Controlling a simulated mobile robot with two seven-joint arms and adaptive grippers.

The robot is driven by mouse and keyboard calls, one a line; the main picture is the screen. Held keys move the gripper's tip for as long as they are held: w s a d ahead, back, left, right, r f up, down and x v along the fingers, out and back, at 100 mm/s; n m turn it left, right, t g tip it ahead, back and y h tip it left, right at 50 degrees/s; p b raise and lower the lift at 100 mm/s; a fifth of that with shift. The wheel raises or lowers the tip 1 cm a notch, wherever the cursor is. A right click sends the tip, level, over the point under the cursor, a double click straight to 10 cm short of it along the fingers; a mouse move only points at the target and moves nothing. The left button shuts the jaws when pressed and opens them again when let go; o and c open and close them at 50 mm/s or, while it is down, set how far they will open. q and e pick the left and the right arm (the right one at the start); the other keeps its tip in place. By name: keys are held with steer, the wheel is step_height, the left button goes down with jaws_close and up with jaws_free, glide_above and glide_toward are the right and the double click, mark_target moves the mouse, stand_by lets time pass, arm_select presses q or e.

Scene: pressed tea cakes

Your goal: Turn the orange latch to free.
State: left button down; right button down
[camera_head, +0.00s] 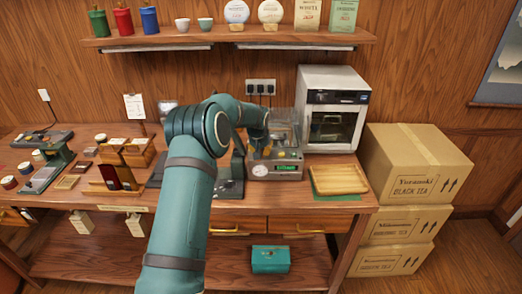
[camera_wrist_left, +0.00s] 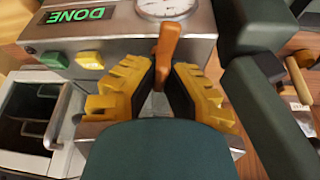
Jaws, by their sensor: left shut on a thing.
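The orange latch (camera_wrist_left: 166,45) stands out from the front of the grey press machine (camera_wrist_left: 120,45) in the left wrist view. My left gripper (camera_wrist_left: 166,66), with yellow ribbed pads, is shut on the latch, its tips on either side of the lower part. The machine's green display reads DONE, upside down in this view, beside a round gauge (camera_wrist_left: 166,7). My right gripper is not in view.
A wooden tray (camera_head: 338,195) lies right of the machine, with a steel oven (camera_head: 333,105) behind it. Stacked cartons (camera_head: 412,185) stand at the right. A wooden rack (camera_head: 122,165) and small tools crowd the counter left. A shelf (camera_head: 230,40) runs above.

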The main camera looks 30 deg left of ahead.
arm_select(q)
steer(key=m+h, duration=0.2)
steer(key=m, duration=0.3)
steer(key=shift+f+m, duration=0.1)
steer(key=shift+m, duration=0.2)
steer(key=m+h, duration=0.1)
steer(key=m, duration=0.1)
steer(key=m+h+p, duration=0.1)
steer(key=m, duration=0.2)
steer(key=shift+g, duration=0.4)
steer(key=shift+m, duration=0.3)
steer(key=c, duration=1)
jaws_free()
steer(key=v, duration=1.2)
